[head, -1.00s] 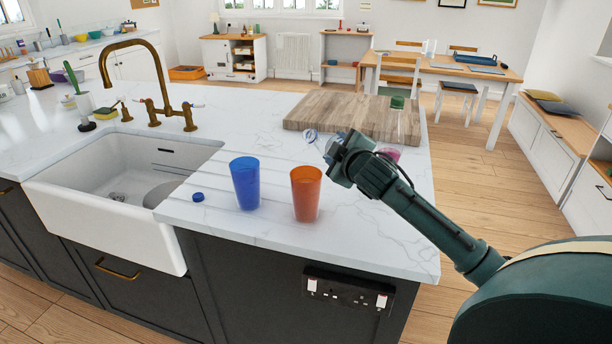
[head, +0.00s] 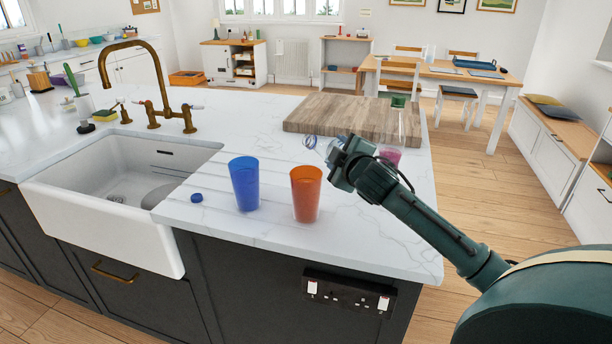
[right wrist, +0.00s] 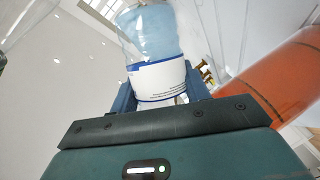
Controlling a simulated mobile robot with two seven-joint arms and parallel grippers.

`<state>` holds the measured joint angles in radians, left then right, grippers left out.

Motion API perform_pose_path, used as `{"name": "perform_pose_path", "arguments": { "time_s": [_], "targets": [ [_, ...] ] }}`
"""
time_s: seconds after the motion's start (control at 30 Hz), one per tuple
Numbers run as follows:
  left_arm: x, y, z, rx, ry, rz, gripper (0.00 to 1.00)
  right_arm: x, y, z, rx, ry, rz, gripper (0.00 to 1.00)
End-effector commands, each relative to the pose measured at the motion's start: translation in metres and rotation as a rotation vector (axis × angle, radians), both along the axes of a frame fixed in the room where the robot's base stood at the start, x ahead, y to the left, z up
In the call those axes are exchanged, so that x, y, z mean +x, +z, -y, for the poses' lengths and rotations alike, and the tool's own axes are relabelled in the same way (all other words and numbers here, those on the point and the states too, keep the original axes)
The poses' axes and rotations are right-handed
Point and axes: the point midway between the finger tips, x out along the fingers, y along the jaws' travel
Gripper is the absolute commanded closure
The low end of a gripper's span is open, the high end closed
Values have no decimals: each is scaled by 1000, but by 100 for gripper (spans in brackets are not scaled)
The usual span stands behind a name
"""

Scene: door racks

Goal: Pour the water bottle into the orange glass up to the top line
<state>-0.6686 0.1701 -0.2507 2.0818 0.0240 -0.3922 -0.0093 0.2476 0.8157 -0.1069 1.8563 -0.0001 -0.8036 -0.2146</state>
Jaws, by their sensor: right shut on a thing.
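My right gripper (head: 342,158) is shut on the clear water bottle (head: 322,146), which is tilted with its mouth to the left, above and behind the orange glass (head: 306,195). The right wrist view shows the bottle (right wrist: 152,40) with a white label between the fingers, and bluish water in it. The orange glass (right wrist: 285,75) stands upright on the worktop, at the right of that view. No stream of water shows. My left gripper is out of view.
A blue glass (head: 245,185) stands left of the orange one, with a blue cap (head: 196,197) beside it. A wooden board (head: 340,114) lies behind. A green-topped clear container (head: 399,102) and a pink item (head: 390,156) are near my arm. The sink (head: 110,180) is at left.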

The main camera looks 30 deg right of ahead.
Motion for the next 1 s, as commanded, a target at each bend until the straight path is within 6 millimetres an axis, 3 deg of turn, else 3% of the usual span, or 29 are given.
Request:
{"name": "perform_pose_path", "arguments": {
  "time_s": [1.0],
  "targets": [
    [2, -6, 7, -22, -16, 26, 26, 0, -13, 2, -62, 0, 2, 84]
  ]
}}
